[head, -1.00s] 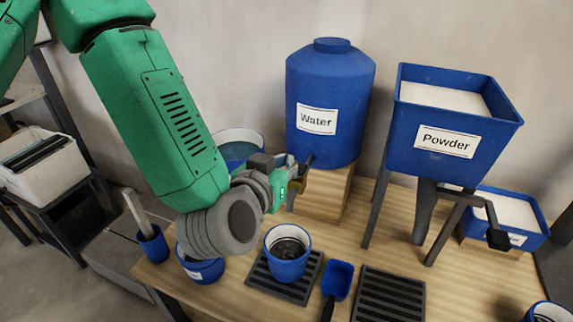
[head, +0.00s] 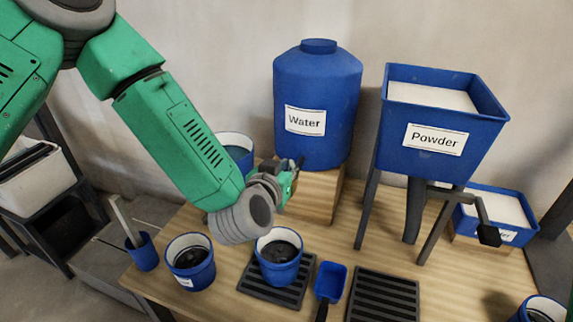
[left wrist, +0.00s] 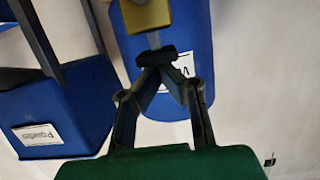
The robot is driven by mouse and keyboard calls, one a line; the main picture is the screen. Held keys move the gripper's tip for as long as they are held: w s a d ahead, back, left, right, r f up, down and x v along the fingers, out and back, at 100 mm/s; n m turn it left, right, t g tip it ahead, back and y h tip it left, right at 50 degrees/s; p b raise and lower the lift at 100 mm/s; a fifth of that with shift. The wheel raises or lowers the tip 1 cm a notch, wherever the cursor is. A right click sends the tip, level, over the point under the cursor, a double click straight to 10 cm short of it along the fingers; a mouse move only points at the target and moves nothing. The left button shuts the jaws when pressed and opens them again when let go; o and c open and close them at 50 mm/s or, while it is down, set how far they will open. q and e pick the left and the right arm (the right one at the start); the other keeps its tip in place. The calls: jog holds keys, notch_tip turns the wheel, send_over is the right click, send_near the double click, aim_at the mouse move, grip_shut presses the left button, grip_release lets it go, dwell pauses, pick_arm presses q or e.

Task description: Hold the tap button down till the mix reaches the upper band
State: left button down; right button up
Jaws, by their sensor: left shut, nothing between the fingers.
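The blue water tank (head: 318,105), labelled "Water", stands on a wooden block. A blue cup (head: 280,262) with dark contents stands on a slatted grate (head: 262,287) below and in front of it. No level band is readable. My left gripper (head: 298,163) is shut and empty, in front of the tank's lower part. In the left wrist view its closed fingertips (left wrist: 156,56) are just by a grey stem under a brass-coloured tap part (left wrist: 148,14); I cannot tell whether they touch. The tap is hidden in the head view. My right gripper is not in view.
The powder hopper (head: 440,125) with its crank stands on legs to the right. A second cup (head: 189,262), a small pot with a tool (head: 142,250), a blue scoop (head: 329,283) and an empty grate (head: 384,297) are on the table (head: 215,300).

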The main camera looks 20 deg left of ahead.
pick_arm(q)
jog(key=shift+f+b, duration=0.3)
jog(key=shift+f, duration=0.55)
jog(key=shift+s, duration=0.1)
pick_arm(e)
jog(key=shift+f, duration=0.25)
pick_arm(q)
jog(key=shift+s+f, duration=0.1)
jog(key=shift+f, duration=0.2)
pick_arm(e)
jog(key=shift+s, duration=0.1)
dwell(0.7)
pick_arm(q)
jog(key=shift+r, duration=0.1)
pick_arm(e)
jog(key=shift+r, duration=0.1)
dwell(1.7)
